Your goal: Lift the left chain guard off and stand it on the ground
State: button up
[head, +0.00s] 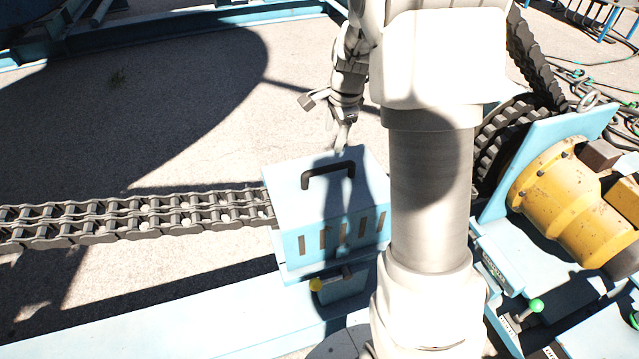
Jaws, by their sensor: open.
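The chain guard (285,235) is a light blue box with slots in its front face and a dark handle (328,172) on its top. It sits over the chain (140,217), which runs out of its left side. My gripper (343,140) hangs pointing down, just above and behind the handle in the picture, and appears apart from it. It is open and holds nothing. My arm hides the guard's right side.
A yellow motor (560,195) on a blue mount stands at the right, with a green-knobbed lever (535,306) below it. A blue beam (150,325) runs along the front. Bare ground (150,130) lies open behind the chain. Cables lie at the far right.

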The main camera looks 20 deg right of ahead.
aim_at(329, 168)
jog(key=b+x, duration=0.3)
jog(key=x, duration=0.9)
jog(key=b+x, duration=0.1)
jog(key=x, duration=0.1)
jog(key=b+x, duration=0.1)
jog(key=x, duration=0.1)
jog(key=shift+d+f, duration=0.1)
jog(key=shift+d, duration=0.3)
jog(key=shift+w+f, duration=0.15)
jog(key=shift+f, duration=0.3)
jog(key=shift+r, duration=0.1)
grip_shut()
jog(key=shift+w+r, duration=0.1)
jog(key=shift+r, duration=0.1)
